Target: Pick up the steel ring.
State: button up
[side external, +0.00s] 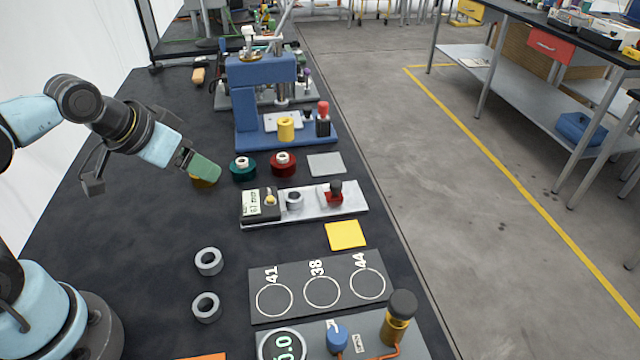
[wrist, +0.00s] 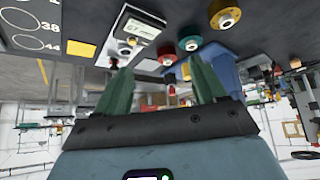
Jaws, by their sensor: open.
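Two steel rings lie on the dark bench in the side view, an upper one (side external: 208,261) and a lower one (side external: 206,307), left of the numbered plate. A third steel ring (side external: 294,199) sits on the metal gauge fixture (side external: 348,203), beside its display. My gripper (side external: 203,168) is raised above the bench, beyond and above the loose rings, near the spools. In the wrist view my gripper (wrist: 162,80) shows two green fingers spread apart with nothing between them. The two loose rings are not seen in the wrist view.
The dark plate (side external: 322,291) has circles marked 41, 38 and 44. A yellow pad (side external: 345,235), green spool (side external: 242,172), red spool (side external: 283,166) and blue press (side external: 254,100) stand around. A device with a black knob (side external: 403,304) is at front.

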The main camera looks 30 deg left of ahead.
jog(key=shift+w, duration=0.1)
jog(key=m+g+h, duration=0.3)
jog(key=m+g, duration=0.1)
jog(key=m, duration=0.4)
send_near(294, 196)
jog(key=shift+x, duration=4.3)
jog(key=c, duration=1.3)
jog(key=shift+r, duration=0.15)
